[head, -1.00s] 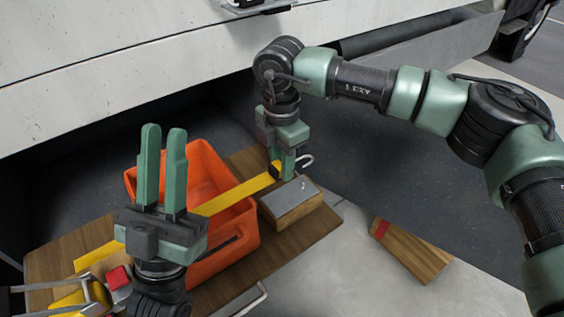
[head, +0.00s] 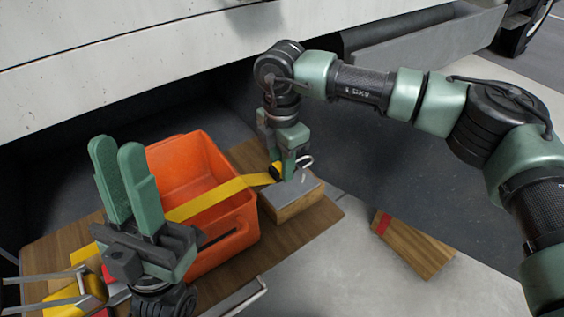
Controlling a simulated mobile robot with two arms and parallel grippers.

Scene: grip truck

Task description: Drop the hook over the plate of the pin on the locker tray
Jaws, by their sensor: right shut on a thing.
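The hook (head: 307,162) is a bent grey metal piece at the end of a yellow strap (head: 215,196). My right gripper (head: 287,170) points down and is shut on the hook's dark fitting at the strap end. The hook's curve sticks out to the right of the fingers, just above a wooden block with a grey metal plate (head: 287,193) on top. A small pin (head: 303,178) seems to stand on the plate near the hook; whether they touch I cannot tell. My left gripper (head: 118,148) points up, open and empty, at the left.
An orange bin (head: 185,160) stands on the wooden tray (head: 315,222), with the strap running across it. A yellow and metal ratchet (head: 85,292) lies at the lower left. A loose wooden block with a red band (head: 415,245) lies right of the tray. The truck side (head: 120,60) is behind.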

